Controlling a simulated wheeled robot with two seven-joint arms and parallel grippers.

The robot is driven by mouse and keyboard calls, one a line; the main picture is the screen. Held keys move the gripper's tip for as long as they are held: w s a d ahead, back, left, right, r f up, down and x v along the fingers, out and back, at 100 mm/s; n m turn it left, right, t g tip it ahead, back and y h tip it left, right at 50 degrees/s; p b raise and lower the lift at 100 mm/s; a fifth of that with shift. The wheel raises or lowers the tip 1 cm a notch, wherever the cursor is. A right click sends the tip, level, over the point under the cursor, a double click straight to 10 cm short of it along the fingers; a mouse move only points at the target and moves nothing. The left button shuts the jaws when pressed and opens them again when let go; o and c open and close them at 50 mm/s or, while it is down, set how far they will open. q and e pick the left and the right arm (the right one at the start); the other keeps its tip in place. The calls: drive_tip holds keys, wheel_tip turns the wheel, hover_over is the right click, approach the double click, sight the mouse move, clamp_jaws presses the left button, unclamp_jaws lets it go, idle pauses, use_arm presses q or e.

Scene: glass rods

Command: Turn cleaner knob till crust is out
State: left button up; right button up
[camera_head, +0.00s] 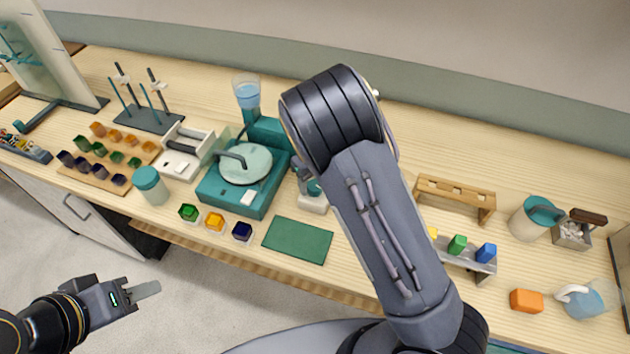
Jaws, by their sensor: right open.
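A small device with a white base (313,204) and a teal part stands just right of the teal grinding-wheel machine (211,187). My right arm partly covers it, and I cannot tell whether it is the cleaner. No knob or crust can be made out clearly. My right arm rises through the middle of the picture and hides its own gripper. My left gripper (146,290) is at the lower left, over the floor in front of the bench and away from everything. I see its fingers edge-on and cannot tell their gap.
A green mat (297,241) and several small coloured pots lie along the bench's front edge. A lidded jar (151,187) stands left of the machine. A wooden rack (454,197), a jug (533,218) and an orange block (526,301) are at right.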

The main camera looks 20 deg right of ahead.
sight(315, 185)
wheel_tip(315, 185, up, 7)
drive_tip(key=shift+f+b, duration=0.1)
drive_tip(key=shift+b, duration=0.3)
drive_tip(key=s+d+r+n+t+y+b, duration=0.1)
drive_tip(key=s+d+r+n+t+y, duration=0.1)
drive_tip(key=s+n, duration=1.2)
drive_tip(key=s+d+r+n+t+y+b, duration=0.1)
drive_tip(key=s+d+r+n+t, duration=0.2)
drive_tip(key=s+n, duration=1)
wheel_tip(315, 185, up, 3)
drive_tip(key=shift+s+d+r+n+t+y, duration=0.15)
drive_tip(key=shift+s+d+n+t+y, duration=0.25)
drive_tip(key=shift+n, duration=0.8)
